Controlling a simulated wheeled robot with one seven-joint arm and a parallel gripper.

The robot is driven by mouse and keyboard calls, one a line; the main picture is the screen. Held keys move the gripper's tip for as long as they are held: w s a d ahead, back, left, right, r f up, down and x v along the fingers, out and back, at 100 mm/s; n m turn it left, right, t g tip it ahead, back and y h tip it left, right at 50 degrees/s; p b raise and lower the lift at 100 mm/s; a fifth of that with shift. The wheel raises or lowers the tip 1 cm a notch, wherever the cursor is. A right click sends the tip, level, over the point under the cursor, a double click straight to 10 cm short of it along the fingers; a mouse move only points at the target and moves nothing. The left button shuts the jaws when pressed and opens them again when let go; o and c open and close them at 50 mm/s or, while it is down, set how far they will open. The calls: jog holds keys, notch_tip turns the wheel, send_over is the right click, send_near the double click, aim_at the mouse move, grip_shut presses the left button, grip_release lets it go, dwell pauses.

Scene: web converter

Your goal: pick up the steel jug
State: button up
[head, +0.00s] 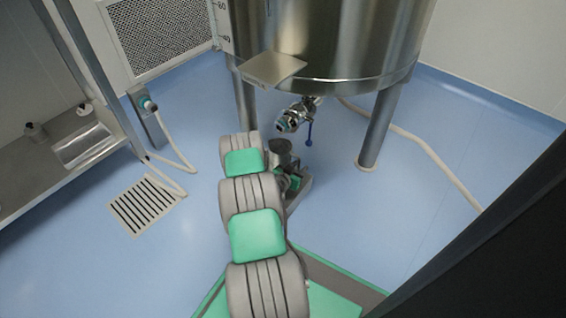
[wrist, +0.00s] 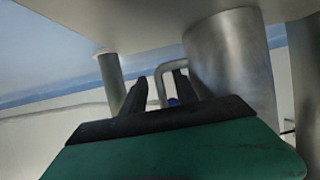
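The steel jug (wrist: 232,65) is a grey metal cylinder in the right half of the wrist view, with a bent handle (wrist: 165,70) on its left side. In the head view the jug (head: 283,150) shows small and dark, just past the end of my arm and below the tank. My gripper (wrist: 165,90) has its two dark fingers apart, with the handle between or just beyond them. Whether the fingers touch the handle cannot be told. What the jug rests on is not clear.
A big steel tank (head: 325,40) stands on legs (head: 378,130) behind the jug, with a valve (head: 292,117) low on its front. A hose (head: 430,150) runs along the floor on the right. A sink bench (head: 60,150) is at left.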

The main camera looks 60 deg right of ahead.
jog(key=shift+c, duration=0.6)
grip_shut()
dwell(0.6)
jog(key=shift+w+r, duration=0.1)
jog(key=shift+r, duration=0.05)
